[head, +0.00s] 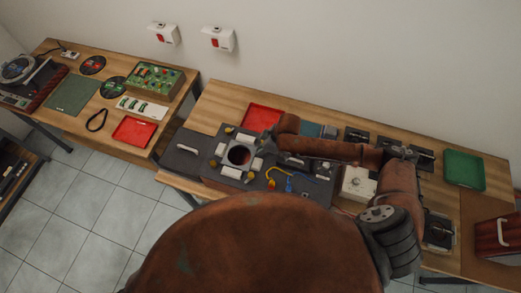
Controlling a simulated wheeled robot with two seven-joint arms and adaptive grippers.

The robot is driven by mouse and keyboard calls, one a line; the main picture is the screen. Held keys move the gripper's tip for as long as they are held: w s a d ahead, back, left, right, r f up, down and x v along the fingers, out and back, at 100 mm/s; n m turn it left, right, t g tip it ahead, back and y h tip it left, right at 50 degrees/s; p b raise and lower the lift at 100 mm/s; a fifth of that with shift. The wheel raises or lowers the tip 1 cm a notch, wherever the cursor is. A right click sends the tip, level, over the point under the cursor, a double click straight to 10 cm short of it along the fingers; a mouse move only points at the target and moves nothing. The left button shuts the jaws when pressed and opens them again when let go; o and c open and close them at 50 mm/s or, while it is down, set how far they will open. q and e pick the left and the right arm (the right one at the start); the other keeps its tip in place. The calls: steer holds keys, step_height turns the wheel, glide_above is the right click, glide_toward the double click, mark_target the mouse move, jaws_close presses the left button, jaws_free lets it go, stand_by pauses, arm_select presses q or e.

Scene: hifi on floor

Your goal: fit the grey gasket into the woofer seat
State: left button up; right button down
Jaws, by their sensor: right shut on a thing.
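My right arm reaches in from the right, and my right gripper (263,143) is at the upper right edge of the seat. It is shut on a small grey thing, which I take for the grey gasket; it is too small and partly hidden to make out its outline. I cannot tell whether it touches the seat. My left gripper is not in view.
A red tray (262,117) lies behind the speaker panel, and a green tray (464,169) lies at the right. A blue-and-yellow part (280,177) sits right of the seat. A white box (358,184) stands near my forearm. The left table holds a turntable (18,69) and a circuit board (154,77).

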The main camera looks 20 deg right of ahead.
steer(key=c, duration=1.8)
jaws_free()
steer(key=shift+c, duration=0.2)
steer(key=v, duration=1.2)
step_height(320, 180, up, 8)
steer(key=p, duration=0.9)
